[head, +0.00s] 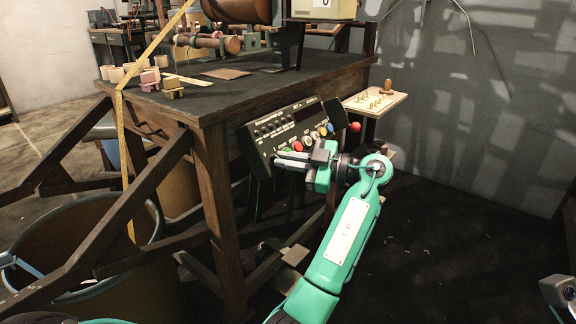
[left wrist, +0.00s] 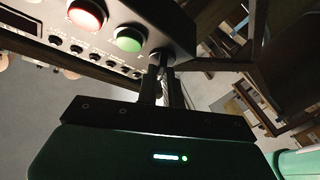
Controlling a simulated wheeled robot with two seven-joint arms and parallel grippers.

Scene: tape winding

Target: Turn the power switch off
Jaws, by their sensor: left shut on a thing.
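The dark control panel (head: 290,124) is mounted on the side of the wooden table, with rows of knobs and coloured buttons. My left gripper (head: 280,159) is at the lower left corner of the panel, its fingers pointing left. In the left wrist view the fingertips (left wrist: 161,60) are closed together at the panel's corner, beside the green button (left wrist: 128,39). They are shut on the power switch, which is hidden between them. A red button (left wrist: 87,13) is further left there. At the right edge of the head view only a grey part that looks like my right arm shows.
The wooden table (head: 213,180) carries a machine, rollers and small blocks. A strip of yellow tape (head: 121,140) hangs over its corner. A large bin (head: 40,235) stands at left. A small shelf with pegs (head: 374,102) is behind the panel. The floor at right is clear.

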